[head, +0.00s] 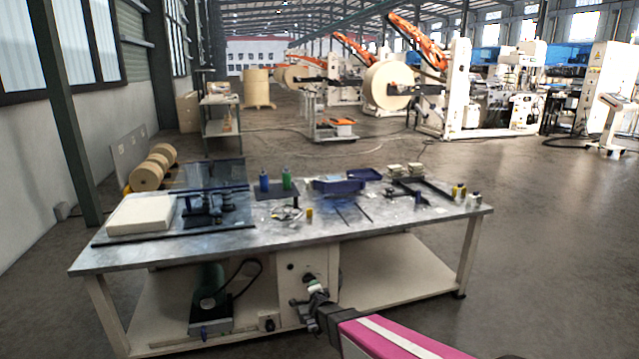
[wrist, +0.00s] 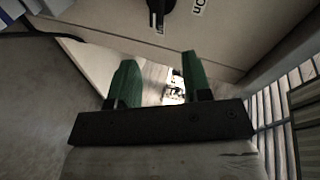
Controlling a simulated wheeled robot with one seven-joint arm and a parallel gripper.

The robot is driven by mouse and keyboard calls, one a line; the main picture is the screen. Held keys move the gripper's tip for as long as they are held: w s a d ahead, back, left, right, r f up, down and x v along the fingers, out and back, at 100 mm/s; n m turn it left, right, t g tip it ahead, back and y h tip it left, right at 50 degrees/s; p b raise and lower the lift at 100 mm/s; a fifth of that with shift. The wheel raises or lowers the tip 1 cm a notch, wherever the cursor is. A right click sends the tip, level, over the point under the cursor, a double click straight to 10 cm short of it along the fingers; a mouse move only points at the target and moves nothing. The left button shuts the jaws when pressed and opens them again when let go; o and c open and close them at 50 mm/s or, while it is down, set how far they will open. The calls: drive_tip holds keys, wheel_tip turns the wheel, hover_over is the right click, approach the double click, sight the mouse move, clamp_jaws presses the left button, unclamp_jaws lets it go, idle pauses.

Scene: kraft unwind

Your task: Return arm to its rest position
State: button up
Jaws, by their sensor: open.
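My gripper (head: 310,285) is in front of the pale cabinet (head: 291,310) under the workbench (head: 250,238) in the head view. In the wrist view, my gripper (wrist: 159,62) has its two green fingers spread apart with nothing between them. A black rotary knob (wrist: 158,8) with an "On" label (wrist: 199,6) beside it is on the cabinet face, beyond the fingertips and apart from them. The knob's upper part is cut off by the frame. My pink and white arm reaches in from the lower right of the head view.
The bench top holds a white block (head: 141,215), green bottle (head: 287,179), blue bin (head: 338,185) and small parts. A green-and-black machine (head: 210,290) stands on the lower shelf. Bench legs (head: 467,255) flank the cabinet. Open floor (head: 560,250) lies to the right.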

drive_tip(key=s+d+r+n+g+h, duration=0.1)
drive_tip(key=s+d+r+n+g, duration=0.5)
drive_tip(key=s+d, duration=0.4)
drive_tip(key=s+d+r+n+g, duration=0.7)
drive_tip(key=s+d, duration=0.3)
drive_tip(key=s, duration=0.4)
drive_tip(key=shift+s+d+r+g+h, duration=0.2)
drive_tip(key=shift+d+g+h, duration=0.2)
drive_tip(key=shift+g, duration=0.3)
